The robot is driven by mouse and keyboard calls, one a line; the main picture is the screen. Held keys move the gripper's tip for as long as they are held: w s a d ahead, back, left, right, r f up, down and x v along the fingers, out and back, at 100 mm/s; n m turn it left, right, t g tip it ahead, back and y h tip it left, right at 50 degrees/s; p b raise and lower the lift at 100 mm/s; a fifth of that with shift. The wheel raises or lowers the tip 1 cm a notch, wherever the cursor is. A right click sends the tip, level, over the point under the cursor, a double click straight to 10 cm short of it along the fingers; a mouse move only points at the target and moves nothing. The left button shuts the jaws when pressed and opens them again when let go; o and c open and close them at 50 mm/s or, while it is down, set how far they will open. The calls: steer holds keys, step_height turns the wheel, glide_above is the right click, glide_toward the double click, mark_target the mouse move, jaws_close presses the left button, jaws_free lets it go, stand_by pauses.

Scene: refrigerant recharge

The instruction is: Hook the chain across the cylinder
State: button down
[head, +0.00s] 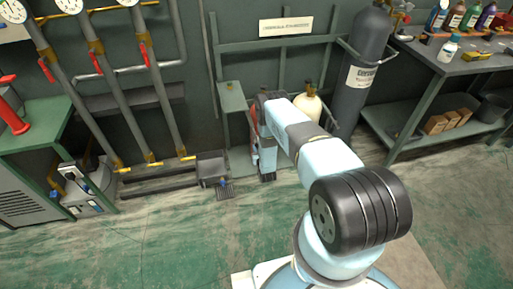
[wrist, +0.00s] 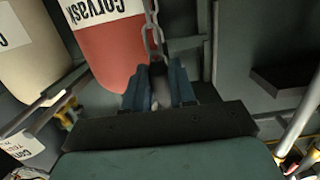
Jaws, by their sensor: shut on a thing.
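My gripper (wrist: 160,82) shows in the wrist view with its blue fingers shut on the end of a grey metal chain (wrist: 153,30). The chain runs up from between the fingers and leaves the top of the picture. A red cylinder (wrist: 112,48) with a white label stands just left of the chain and fingers. A cream cylinder (wrist: 30,58) is further left; it also shows in the head view (head: 309,105). In the head view my arm reaches to the rack and hides most of the red cylinder and the chain. No hook can be made out.
A tall dark grey cylinder (head: 361,78) stands right of the rack (head: 280,46). A bench (head: 465,62) with bottles is at the right. Pipes with gauges (head: 90,48) line the wall at the left, beside a green bench (head: 40,128). The floor at front left is clear.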

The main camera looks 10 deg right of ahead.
steer(key=shift+s, duration=2.55)
steer(key=shift+d, duration=0.1)
steer(key=d, duration=0.7)
steer(key=shift+s, duration=0.1)
steer(key=d, duration=0.6)
steer(key=shift+d, duration=0.4)
steer(key=shift+d, duration=0.1)
steer(key=d, duration=0.6)
steer(key=shift+s+d, duration=0.15)
steer(key=shift+d, duration=0.25)
